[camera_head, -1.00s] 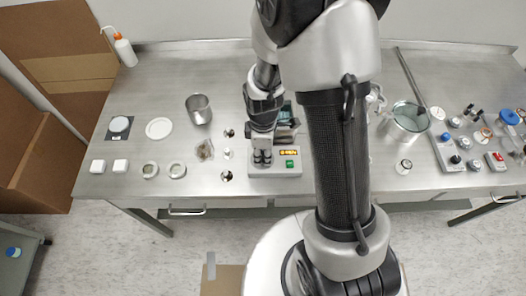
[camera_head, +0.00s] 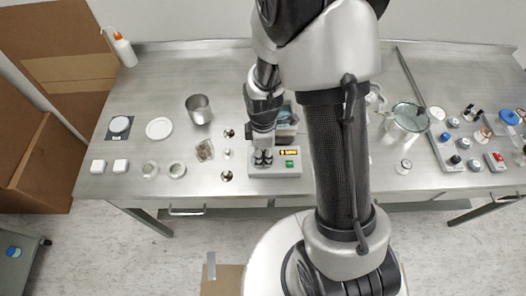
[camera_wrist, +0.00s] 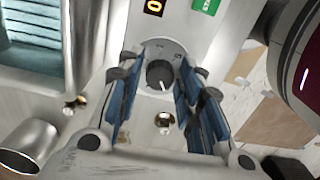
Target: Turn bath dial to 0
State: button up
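The bath dial (camera_wrist: 160,75) is a dark round knob with a white pointer mark, on the light front panel of the bath (camera_head: 262,172). In the wrist view the pointer is toward the lower part of the knob. My gripper (camera_head: 263,157) is over the panel's left part. In the wrist view its blue-padded fingers (camera_wrist: 157,70) stand open on both sides of the dial, with a visible gap on each side.
A green switch (camera_head: 290,163) is right of the dial. Teal bath interior (camera_wrist: 35,50) shows behind. A metal beaker (camera_head: 199,109) and small metal knobs (camera_head: 227,176) stand to the left. A glass vessel (camera_head: 408,119) and several bottles stand at the right.

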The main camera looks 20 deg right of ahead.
jog(key=shift+o, duration=0.9)
notch_tip(320, 180, up, 12)
jog(key=shift+r, duration=0.1)
dwell(0.3)
